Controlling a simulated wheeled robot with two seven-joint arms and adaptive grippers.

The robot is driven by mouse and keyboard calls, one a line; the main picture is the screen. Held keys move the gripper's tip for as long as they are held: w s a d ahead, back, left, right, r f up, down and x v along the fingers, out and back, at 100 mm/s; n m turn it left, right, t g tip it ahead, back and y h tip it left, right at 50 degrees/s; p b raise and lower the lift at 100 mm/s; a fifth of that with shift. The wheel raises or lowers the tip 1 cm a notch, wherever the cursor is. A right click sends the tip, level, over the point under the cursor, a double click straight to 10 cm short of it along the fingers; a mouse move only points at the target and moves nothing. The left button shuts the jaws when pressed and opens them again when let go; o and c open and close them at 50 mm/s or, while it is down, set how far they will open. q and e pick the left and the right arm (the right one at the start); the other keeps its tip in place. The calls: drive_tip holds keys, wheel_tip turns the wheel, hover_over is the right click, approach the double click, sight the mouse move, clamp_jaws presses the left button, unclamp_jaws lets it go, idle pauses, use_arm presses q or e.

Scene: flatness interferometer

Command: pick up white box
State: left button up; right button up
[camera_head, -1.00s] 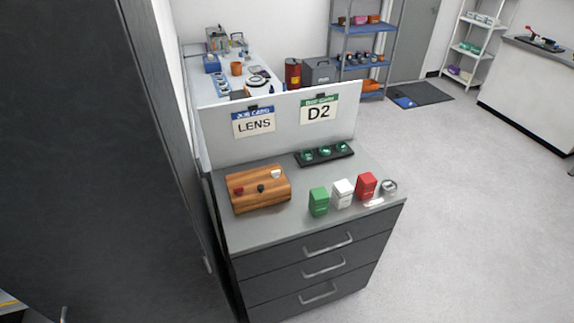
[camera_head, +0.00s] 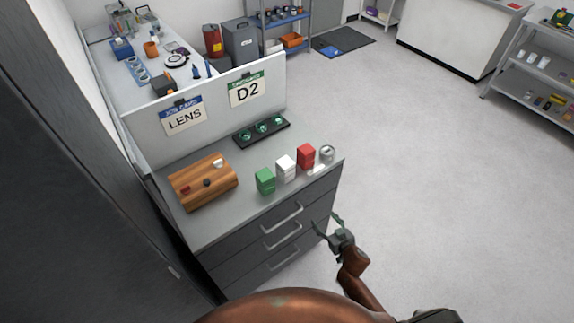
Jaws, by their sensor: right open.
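The white box (camera_head: 286,168) stands upright on the grey top of the drawer cabinet (camera_head: 215,226). It is between the green box (camera_head: 265,181) on its left and the red box (camera_head: 306,156) on its right. My right gripper (camera_head: 328,224) is open and empty. It is in front of the cabinet's right side, below and to the right of the white box and well apart from it. My left gripper is not in view.
A wooden block (camera_head: 203,183) with small pieces lies left on the cabinet top. A black tray (camera_head: 262,131) with green lenses lies behind the boxes. A round metal item (camera_head: 327,152) sits right of the red box. A divider panel (camera_head: 211,125) bounds the back. Open floor lies right.

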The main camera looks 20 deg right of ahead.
sight(290, 167)
drive_tip(key=w+a+r+n+t+y+p, duration=0.1)
drive_tip(key=w+a+r+y, duration=0.1)
drive_tip(key=r, duration=0.7)
drive_tip(key=w+a+r+n+t+y+p, duration=0.1)
drive_tip(key=a+r, duration=0.4)
drive_tip(key=r, duration=0.5)
drive_tip(key=w+a+r+n+t+y+p, duration=0.1)
drive_tip(key=w+a+r+y, duration=0.1)
drive_tip(key=r, duration=0.7)
drive_tip(key=shift+w+a+r+y, duration=0.1)
drive_tip(key=shift+w+a+y, duration=0.1)
drive_tip(key=shift+w+a, duration=0.25)
drive_tip(key=shift+w+a+r+y, duration=0.1)
drive_tip(key=shift+w+a+y, duration=0.1)
drive_tip(key=shift+w, duration=0.35)
drive_tip(key=x, duration=0.7)
drive_tip(key=shift+s+a+r, duration=0.1)
drive_tip(key=shift+w+a, duration=0.1)
drive_tip(key=shift+w, duration=0.15)
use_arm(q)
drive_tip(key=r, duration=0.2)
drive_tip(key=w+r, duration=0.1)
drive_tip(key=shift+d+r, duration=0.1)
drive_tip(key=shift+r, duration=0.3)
use_arm(e)
drive_tip(key=shift+c, duration=0.2)
drive_tip(key=c, duration=1.3)
